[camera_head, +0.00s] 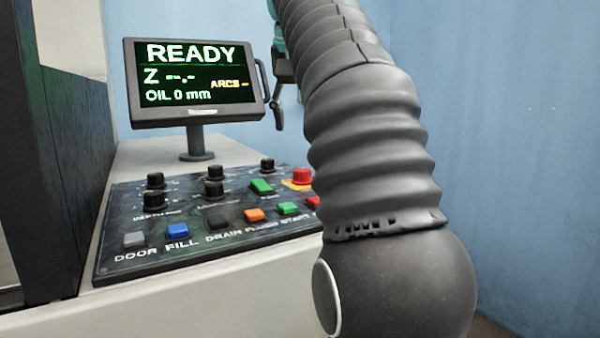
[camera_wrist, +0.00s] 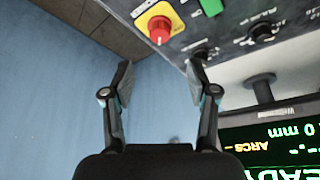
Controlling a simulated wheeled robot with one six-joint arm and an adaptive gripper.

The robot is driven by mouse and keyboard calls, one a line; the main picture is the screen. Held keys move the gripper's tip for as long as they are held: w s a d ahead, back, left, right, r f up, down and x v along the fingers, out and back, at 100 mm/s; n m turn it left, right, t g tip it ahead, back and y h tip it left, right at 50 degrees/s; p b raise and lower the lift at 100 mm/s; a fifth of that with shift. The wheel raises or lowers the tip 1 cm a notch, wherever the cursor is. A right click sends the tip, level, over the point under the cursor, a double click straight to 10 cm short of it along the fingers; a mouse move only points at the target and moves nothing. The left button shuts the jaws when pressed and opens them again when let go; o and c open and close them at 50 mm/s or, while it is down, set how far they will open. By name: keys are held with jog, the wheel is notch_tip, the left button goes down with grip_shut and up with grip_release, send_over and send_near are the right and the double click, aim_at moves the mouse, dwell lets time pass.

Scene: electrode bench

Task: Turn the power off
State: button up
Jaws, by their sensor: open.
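A red knob on a yellow plate (camera_head: 301,177) sits at the panel's back right corner in the head view, partly hidden by my arm. It also shows in the wrist view (camera_wrist: 159,29), beyond the fingertips. A green rectangular button (camera_head: 262,187) sits to its left; its edge shows in the wrist view (camera_wrist: 210,7). The screen (camera_head: 196,82) is lit and reads READY. My gripper (camera_wrist: 160,68) is open and empty, its fingers apart from the knob. In the head view it is partly hidden behind my arm beside the screen.
The control panel (camera_head: 112,262) carries several black dials and a front row of coloured buttons, including blue FILL (camera_head: 179,231) and orange (camera_head: 254,216). The screen on its post (camera_head: 196,142) stands close beside my gripper. A blue wall (camera_head: 520,130) lies behind.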

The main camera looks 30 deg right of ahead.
aim_at(302, 170)
jog(key=b+x, duration=0.4)
jog(key=x, duration=0.6)
jog(key=shift+w+f, duration=0.1)
grip_shut()
